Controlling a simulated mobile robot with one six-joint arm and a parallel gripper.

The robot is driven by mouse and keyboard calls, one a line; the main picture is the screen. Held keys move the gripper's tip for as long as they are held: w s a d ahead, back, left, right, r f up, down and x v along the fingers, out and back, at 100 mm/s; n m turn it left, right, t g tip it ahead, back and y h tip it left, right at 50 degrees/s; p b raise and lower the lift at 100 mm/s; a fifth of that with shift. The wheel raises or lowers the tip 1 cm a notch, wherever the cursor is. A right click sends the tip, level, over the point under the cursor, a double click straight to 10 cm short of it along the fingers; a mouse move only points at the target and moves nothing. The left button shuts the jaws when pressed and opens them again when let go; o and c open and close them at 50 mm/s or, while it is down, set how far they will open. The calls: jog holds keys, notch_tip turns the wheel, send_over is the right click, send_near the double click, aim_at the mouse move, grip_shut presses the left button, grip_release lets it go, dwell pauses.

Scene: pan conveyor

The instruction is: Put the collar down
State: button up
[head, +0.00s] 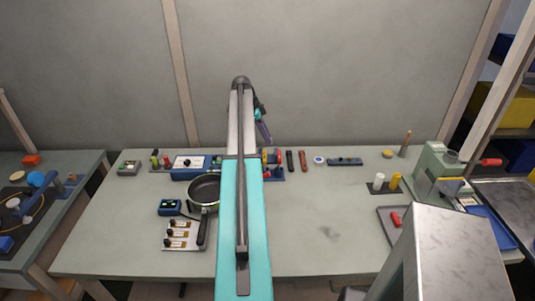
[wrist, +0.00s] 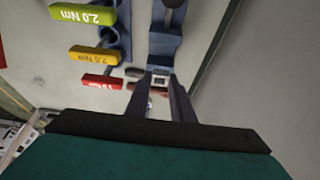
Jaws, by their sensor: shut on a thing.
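My gripper (wrist: 161,78) points away from the camera in the wrist view, with its two dark fingers close together. A small grey, square-looking piece with a dark centre, apparently the collar (wrist: 160,82), sits between the fingertips. The fingers are shut on it. In the head view my gripper (head: 265,132) is raised above the back of the bench, partly behind my arm. The collar cannot be made out there.
A blue rack holds torque drivers with green (wrist: 82,14), yellow (wrist: 94,55) and red (wrist: 101,82) handles, left of my fingers. A black pan (head: 204,189) stands on the bench (head: 320,220) left of my arm. The bench right of my arm is mostly clear.

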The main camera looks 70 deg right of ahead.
jog(key=p, duration=0.1)
send_over(270, 158)
jog(key=w, duration=0.2)
jog(key=shift+s+a+f, duration=0.15)
jog(key=shift+f, duration=1.1)
jog(key=shift+s+a+f, duration=0.1)
jog(key=shift+f, duration=1.1)
jog(key=shift+f+p, duration=0.85)
jog(key=shift+f, duration=1.05)
jog(key=shift+f, duration=0.2)
jog(key=o, duration=1)
jog(key=shift+r, duration=0.1)
jog(key=shift+r, duration=0.25)
jog(key=b+v, duration=0.4)
jog(key=v, duration=0.7)
jog(key=shift+w+r, duration=0.2)
jog(key=shift+r, duration=0.15)
jog(key=shift+a, duration=0.15)
